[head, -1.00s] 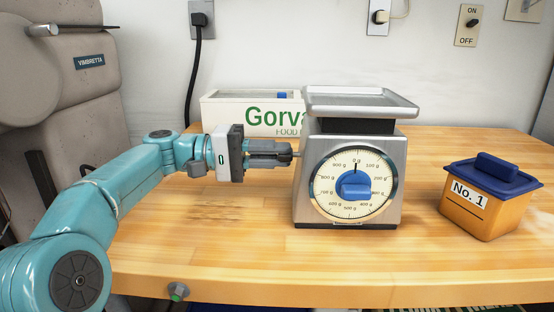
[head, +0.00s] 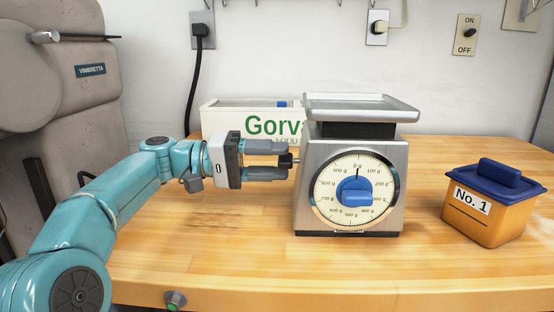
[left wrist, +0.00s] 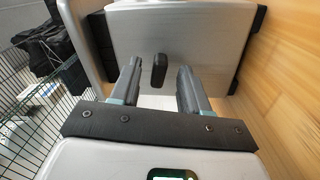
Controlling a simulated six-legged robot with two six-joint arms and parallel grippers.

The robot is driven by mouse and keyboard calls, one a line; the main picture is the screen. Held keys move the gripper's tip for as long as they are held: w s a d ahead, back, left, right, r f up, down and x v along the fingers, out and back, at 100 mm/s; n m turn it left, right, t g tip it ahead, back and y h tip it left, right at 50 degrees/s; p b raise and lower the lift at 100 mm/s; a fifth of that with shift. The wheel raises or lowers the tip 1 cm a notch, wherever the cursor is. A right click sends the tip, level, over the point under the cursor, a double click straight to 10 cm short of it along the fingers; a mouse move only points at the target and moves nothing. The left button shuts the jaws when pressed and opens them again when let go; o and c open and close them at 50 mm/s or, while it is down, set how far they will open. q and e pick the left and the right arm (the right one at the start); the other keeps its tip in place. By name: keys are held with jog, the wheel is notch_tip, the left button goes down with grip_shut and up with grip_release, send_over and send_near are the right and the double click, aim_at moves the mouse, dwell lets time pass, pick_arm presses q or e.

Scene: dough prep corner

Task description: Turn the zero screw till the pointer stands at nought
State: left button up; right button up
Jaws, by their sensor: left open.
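The silver scale (head: 385,170) stands on the wooden bench with a flat pan on top and a round dial (head: 328,196). Its thin dark pointer (head: 358,171) stands close to the 0 g mark; it is too small to tell whether it is exactly on it. The small dark zero screw (head: 286,160) sticks out of the scale's left side. My left gripper (head: 288,160) is open, one finger above and one below the screw. In the left wrist view the screw (left wrist: 159,71) shows between the fingertips, apart from both.
A cream box with green lettering (head: 225,119) stands behind my left gripper. An orange tub with a blue lid (head: 487,222) stands right of the scale. A grey machine (head: 85,110) is at the left.

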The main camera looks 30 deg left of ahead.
pick_arm(q)
jog(key=p+v, duration=0.1)
jog(key=v, duration=0.4)
jog(key=shift+s+a, duration=0.2)
jog(key=shift+a, duration=0.05)
dwell(0.4)
